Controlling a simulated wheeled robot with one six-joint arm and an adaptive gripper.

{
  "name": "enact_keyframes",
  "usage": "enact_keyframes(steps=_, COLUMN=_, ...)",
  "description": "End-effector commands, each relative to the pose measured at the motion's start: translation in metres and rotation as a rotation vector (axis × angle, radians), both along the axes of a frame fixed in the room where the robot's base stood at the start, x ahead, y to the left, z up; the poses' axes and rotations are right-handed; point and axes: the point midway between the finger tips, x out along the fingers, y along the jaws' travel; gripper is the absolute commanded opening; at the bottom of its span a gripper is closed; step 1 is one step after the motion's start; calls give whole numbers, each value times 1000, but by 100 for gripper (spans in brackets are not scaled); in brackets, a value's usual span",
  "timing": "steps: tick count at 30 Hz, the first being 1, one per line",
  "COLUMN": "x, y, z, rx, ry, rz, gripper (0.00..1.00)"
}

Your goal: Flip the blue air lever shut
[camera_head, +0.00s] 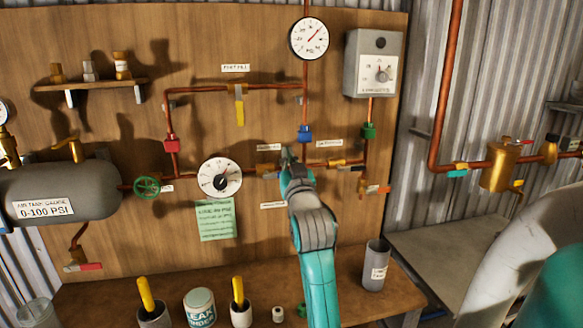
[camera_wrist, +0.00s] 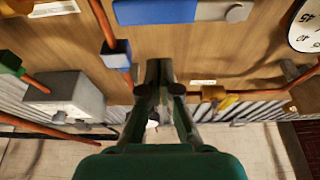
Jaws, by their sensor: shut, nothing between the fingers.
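A long blue bar (camera_wrist: 155,11) with a grey rounded end spans the top of the wrist view, cut by the frame edge. It looks like the blue lever, lying across the board. I cannot make it out in the head view, where my arm covers that part of the pipework. A small blue block (camera_head: 304,133) sits on the vertical copper pipe; it also shows in the wrist view (camera_wrist: 117,53). My gripper (camera_head: 286,152) is shut and empty in front of the board, just left of and below the blue block. Its closed fingers (camera_wrist: 160,75) point at the board, apart from the bar.
A round dial (camera_head: 220,178), a green handwheel (camera_head: 147,187) and a yellow lever (camera_head: 240,108) are left of my gripper. A grey box (camera_head: 373,63) and green block (camera_head: 369,131) are right. Cups and a tin (camera_head: 200,306) stand on the bench.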

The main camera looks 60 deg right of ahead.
Motion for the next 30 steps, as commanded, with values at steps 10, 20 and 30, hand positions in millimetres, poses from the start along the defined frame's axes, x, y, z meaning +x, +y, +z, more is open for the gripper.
enact_keyframes(steps=10, x=0, y=0, z=-35, rx=2, ry=1, rz=-1, gripper=0)
enact_keyframes(steps=20, x=-1, y=0, z=-41, rx=1, ry=1, rz=0, gripper=0)
enact_keyframes(steps=30, x=-1, y=-4, z=-42, rx=14, ry=-15, rz=-1, gripper=0)
